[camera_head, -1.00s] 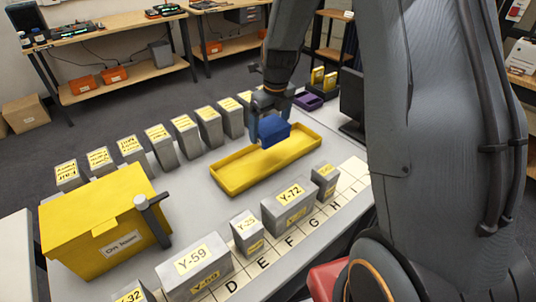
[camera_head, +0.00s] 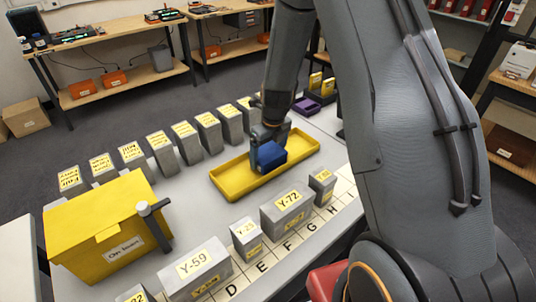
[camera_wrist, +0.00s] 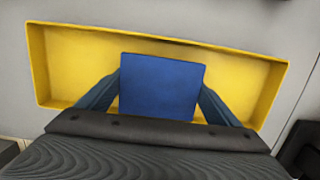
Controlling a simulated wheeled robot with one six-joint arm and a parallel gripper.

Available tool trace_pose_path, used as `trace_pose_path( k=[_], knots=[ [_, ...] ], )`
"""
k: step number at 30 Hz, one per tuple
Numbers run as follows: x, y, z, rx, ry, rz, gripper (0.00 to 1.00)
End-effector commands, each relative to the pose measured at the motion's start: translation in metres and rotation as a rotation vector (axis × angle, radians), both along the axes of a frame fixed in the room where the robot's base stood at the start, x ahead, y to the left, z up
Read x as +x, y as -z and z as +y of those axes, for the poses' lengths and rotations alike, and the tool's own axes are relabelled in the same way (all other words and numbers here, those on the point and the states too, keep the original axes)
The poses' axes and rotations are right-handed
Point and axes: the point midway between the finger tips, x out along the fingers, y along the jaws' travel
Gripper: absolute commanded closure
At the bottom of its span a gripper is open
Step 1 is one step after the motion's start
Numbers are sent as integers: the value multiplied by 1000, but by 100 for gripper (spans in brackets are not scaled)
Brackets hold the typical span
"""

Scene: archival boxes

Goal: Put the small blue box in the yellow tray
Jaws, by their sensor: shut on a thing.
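The small blue box (camera_head: 271,155) is held between the fingers of my gripper (camera_head: 266,143). In the wrist view the blue box (camera_wrist: 161,88) fills the space between the two fingers of the gripper (camera_wrist: 160,100), one on each side. The yellow tray (camera_head: 232,190) lies on the table, long and shallow. The box is over the tray's middle, low down; I cannot tell whether it touches the tray floor. In the wrist view the yellow tray (camera_wrist: 250,60) shows behind and around the box, and looks otherwise empty.
Grey labelled boxes stand in a row behind the tray, and others, such as Y-72 (camera_head: 288,209) and Y-59 (camera_head: 196,270), stand in front. A large yellow box (camera_head: 100,225) is at left. A purple tray (camera_head: 305,106) is behind. Bare table surrounds the yellow tray.

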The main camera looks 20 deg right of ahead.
Motion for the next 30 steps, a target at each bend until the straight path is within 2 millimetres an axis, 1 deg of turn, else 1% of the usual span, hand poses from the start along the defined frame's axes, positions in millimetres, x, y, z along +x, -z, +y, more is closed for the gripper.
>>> trace_pose_path(
  k=[3, 4, 6, 13, 17, 20, 23, 30],
  knots=[
    [0, 3, 0, 0, 0, 0, 42],
    [0, 3, 0, 0, 0, 0, 13],
    [0, 3, 0, 0, 0, 0, 1],
    [0, 2, 0, 0, 0, 0, 0],
    [0, -3, 0, 0, -1, -1, 0],
    [0, -13, -1, -1, -2, -4, 0],
    [-2, -28, -2, -1, -1, -4, 0],
    [-8, -71, -4, 0, -1, -5, 0]
  ],
)
